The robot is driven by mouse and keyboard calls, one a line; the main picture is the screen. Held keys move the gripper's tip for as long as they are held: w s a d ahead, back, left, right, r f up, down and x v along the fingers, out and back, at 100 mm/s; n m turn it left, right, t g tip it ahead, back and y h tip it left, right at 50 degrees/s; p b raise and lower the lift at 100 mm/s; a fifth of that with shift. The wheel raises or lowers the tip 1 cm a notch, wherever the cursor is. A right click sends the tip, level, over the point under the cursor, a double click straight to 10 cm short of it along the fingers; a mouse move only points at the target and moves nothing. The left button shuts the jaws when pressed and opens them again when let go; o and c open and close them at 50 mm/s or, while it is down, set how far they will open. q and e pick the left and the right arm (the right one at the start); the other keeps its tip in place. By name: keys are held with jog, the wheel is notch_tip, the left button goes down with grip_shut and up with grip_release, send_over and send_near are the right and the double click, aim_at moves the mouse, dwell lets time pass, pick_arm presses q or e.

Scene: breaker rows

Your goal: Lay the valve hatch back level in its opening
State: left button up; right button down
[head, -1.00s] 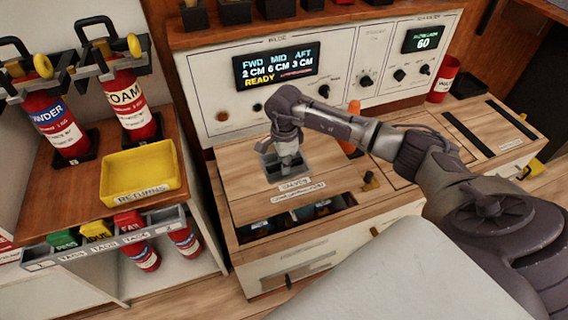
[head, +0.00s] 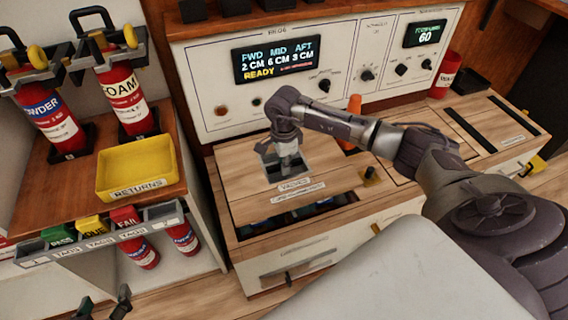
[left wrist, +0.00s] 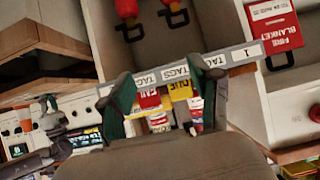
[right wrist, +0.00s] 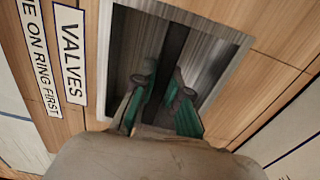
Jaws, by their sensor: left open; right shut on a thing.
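The valve hatch (head: 240,185) is a wooden panel in the counter top, labelled VALVES, with a grey square recess. My right gripper (head: 288,158) reaches down into that recess. In the right wrist view my right gripper (right wrist: 160,95) is shut on a dark bar (right wrist: 172,45) that crosses the recess. A dark gap of the opening (head: 325,203) shows along the hatch's near edge, with bluish things inside. I cannot tell how far the hatch tilts. My left gripper (head: 104,300) is open at the lower left, apart from the hatch; its fingers also show in the left wrist view (left wrist: 168,100).
A yellow returns tray (head: 177,184) and red extinguishers (head: 125,90) stand at left. A tag rack (head: 118,236) hangs below the tray, near my left gripper. An instrument panel (head: 215,65) is behind the hatch.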

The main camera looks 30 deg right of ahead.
jog(key=shift+w+f, duration=0.1)
jog(key=shift+f, duration=0.05)
jog(key=shift+f+b, duration=0.9)
jog(key=shift+f, duration=0.05)
pick_arm(q)
jog(key=w+d+r+t+h, duration=0.1)
jog(key=w+r+t, duration=0.1)
jog(key=r, duration=0.3)
jog(key=w+d+r+t+h, duration=0.1)
jog(key=w+r+t, duration=0.1)
jog(key=r+t, duration=0.2)
jog(key=shift+d+r+t+b, duration=0.3)
jog(key=shift+r+t, duration=0.1)
jog(key=shift+r, duration=0.05)
pick_arm(e)
jog(key=shift+f, duration=0.5)
